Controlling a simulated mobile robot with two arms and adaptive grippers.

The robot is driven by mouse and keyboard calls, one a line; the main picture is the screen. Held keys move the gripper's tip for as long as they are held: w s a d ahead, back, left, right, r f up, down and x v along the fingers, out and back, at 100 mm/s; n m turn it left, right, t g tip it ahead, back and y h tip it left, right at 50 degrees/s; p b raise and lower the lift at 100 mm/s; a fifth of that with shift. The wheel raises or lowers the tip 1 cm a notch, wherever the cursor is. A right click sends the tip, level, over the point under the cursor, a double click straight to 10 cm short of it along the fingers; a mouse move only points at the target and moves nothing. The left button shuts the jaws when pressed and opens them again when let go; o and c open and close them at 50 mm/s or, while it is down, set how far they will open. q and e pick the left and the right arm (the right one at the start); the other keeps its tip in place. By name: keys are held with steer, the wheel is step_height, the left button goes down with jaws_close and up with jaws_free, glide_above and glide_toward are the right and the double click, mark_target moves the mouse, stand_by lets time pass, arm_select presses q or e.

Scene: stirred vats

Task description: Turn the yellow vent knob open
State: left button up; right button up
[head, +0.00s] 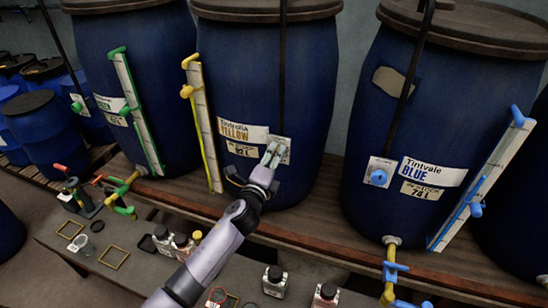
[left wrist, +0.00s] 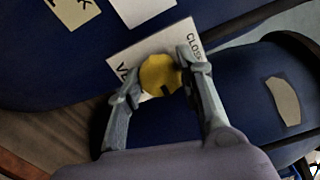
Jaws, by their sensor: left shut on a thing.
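The yellow vent knob (left wrist: 158,76) sits on a white plate (left wrist: 120,59) on the vat labelled Tintvalle YELLOW (head: 288,82). In the left wrist view the plate shows part of the word CLOSED at its upper right and the letters VE at lower left. A dark mark shows on the knob's lower edge. My left gripper (left wrist: 158,80) is shut on the knob, one finger on each side. In the head view my left gripper (head: 273,154) is at the plate and hides the knob. My right gripper is not in view.
The blue vat (head: 375,120) stands to the right, with its blue knob (head: 378,177) and a blue-fitted gauge (head: 482,185). A yellow-fitted gauge (head: 202,125) is left of my gripper.

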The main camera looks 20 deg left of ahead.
arm_select(q)
steer(key=shift+f, duration=0.1)
stand_by(0.3)
steer(key=o, duration=0.9)
steer(key=shift+o, duration=1.3)
steer(key=shift+s, duration=0.15)
steer(key=s, duration=1.1)
steer(key=shift+s+a, duration=0.2)
steer(key=shift+s, duration=0.2)
